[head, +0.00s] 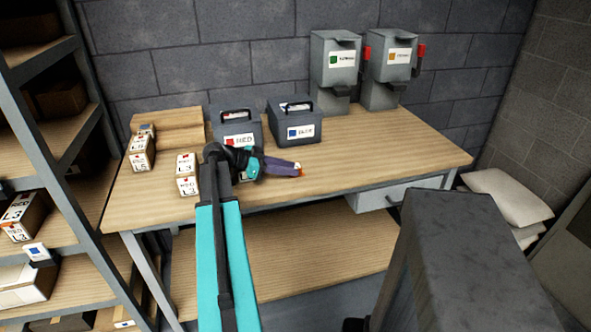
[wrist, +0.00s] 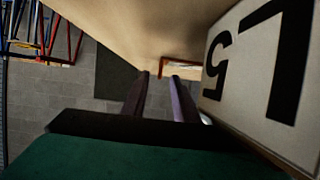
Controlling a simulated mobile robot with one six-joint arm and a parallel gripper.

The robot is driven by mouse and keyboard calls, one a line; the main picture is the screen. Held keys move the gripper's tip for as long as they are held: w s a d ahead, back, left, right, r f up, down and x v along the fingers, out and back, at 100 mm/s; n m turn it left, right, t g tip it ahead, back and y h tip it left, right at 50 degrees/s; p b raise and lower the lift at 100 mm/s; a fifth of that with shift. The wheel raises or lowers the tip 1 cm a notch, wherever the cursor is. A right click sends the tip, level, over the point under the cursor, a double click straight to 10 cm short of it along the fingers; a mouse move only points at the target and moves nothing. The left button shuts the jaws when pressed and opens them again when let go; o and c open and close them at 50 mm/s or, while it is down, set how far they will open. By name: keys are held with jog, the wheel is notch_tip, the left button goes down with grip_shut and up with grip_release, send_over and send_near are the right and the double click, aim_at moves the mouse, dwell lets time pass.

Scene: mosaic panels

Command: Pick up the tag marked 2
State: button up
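I cannot make out a tag marked 2 in either view. My gripper (head: 298,170) is low over the front middle of the workbench (head: 330,187), in front of the blue-label bin (head: 297,124), pointing right. In the wrist view, its two fingers (wrist: 160,97) stand apart with a gap between them and nothing visible in it; I read it as open. A large white label (wrist: 262,65) fills the right of that view. It shows upside-down an L and a digit that looks like a 5 or a 2.
Boxes marked L3 (head: 187,185) and a stack apparently marked L5 (head: 141,160) stand on the left of the bench. A red-label bin (head: 238,138) and two grey dispensers (head: 336,68) are behind. Shelving (head: 40,55) stands left. The bench's right front is clear.

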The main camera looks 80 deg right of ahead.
jog(key=shift+x, duration=1.5)
jog(key=shift+a, duration=0.1)
grip_shut()
